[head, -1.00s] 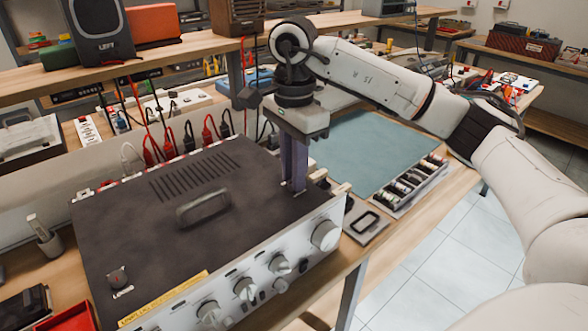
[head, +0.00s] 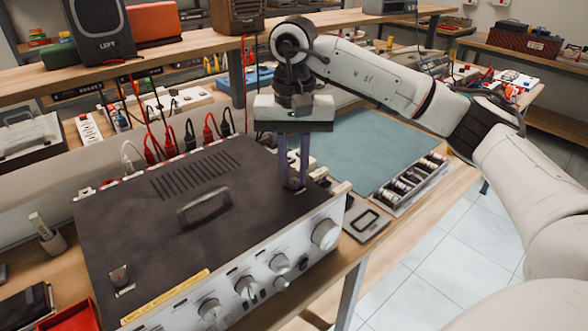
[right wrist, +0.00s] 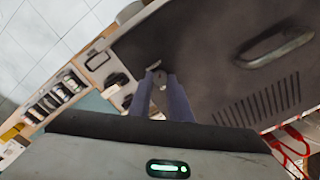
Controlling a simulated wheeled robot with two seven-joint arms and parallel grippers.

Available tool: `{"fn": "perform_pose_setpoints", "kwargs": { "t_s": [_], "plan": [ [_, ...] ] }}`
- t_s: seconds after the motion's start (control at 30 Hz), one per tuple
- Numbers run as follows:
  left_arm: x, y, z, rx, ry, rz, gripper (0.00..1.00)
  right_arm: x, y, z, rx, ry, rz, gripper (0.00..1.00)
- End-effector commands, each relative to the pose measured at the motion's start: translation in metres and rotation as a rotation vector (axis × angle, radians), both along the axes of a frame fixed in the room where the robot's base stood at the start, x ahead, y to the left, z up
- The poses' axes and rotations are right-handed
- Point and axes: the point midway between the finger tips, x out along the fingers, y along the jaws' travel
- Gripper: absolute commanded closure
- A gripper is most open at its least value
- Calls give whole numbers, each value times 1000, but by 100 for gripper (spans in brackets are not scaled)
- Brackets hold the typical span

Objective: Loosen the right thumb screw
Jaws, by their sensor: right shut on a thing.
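The hi-fi unit (head: 150,220) stands on the bench, with a dark top cover and a silver front panel. The right thumb screw (head: 293,183) is a small knob at the right end of the cover. My right gripper (head: 293,184) points straight down and is shut on this screw. In the right wrist view the gripper's fingers (right wrist: 160,90) close around the screw, which shows only in part between them. The left thumb screw (head: 120,276) sits at the cover's front left, by a small label. My left gripper is not in view.
A handle (head: 203,208) stands up from the cover. Red and black cables (head: 190,135) rise behind the unit. To the right lie a teal mat (head: 365,150), a parts tray (head: 413,185) and a small grey tray (head: 366,223). A red tray (head: 72,316) lies front left.

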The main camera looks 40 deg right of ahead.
Motion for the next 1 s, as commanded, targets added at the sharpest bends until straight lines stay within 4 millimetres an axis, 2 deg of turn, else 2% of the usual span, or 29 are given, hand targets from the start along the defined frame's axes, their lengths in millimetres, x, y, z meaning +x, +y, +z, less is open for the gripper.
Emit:
{"fn": "perform_pose_setpoints", "kwargs": {
  "t_s": [0.2,0.5,1.0],
  "plan": [
    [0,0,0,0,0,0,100,0,0,0,0,1,197,100],
    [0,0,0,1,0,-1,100,0,0,0,-1,1,405,100],
    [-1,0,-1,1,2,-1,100,0,1,0,-1,0,524,100]
  ]
}}
